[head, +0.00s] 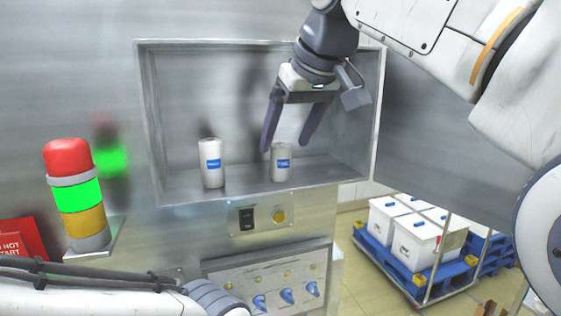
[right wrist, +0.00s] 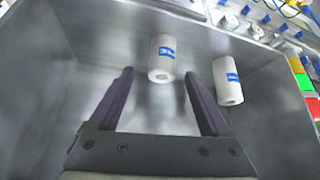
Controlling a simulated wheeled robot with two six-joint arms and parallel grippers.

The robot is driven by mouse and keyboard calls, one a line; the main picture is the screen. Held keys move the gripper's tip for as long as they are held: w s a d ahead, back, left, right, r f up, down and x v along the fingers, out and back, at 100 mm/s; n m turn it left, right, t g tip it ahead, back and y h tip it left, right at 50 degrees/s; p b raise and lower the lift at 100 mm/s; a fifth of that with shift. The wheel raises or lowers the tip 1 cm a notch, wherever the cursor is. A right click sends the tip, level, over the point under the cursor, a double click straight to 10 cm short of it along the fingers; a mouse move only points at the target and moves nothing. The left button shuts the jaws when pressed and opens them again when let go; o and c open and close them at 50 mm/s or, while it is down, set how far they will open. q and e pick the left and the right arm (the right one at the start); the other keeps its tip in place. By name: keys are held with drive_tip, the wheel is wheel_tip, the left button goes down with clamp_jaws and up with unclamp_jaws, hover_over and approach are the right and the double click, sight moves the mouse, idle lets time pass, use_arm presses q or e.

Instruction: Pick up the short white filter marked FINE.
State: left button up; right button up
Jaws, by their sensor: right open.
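Two white cylindrical filters with blue labels stand upright in a metal wall recess. The shorter filter (head: 281,166) is on the right in the head view; the taller one (head: 211,170) is on the left. The label print is too small to read. My right gripper (head: 288,143) is open and empty, fingers pointing down at the shorter filter, one finger partly over its left edge in the picture. In the right wrist view, the shorter filter (right wrist: 161,58) appears between and beyond the open fingertips (right wrist: 159,75); the taller filter (right wrist: 228,82) is beyond the right finger. My left gripper is out of view.
The recess (head: 240,190) has side walls close around the right gripper. Below it is a panel with blue knobs (head: 286,296). A signal tower (head: 78,195) lit green stands at left. A blue pallet cart with white boxes (head: 415,240) stands at lower right.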

sight(282, 145)
drive_tip(key=shift+x, duration=1.75)
drive_tip(key=shift+a, duration=0.15)
clamp_jaws()
drive_tip(key=shift+r, duration=0.1)
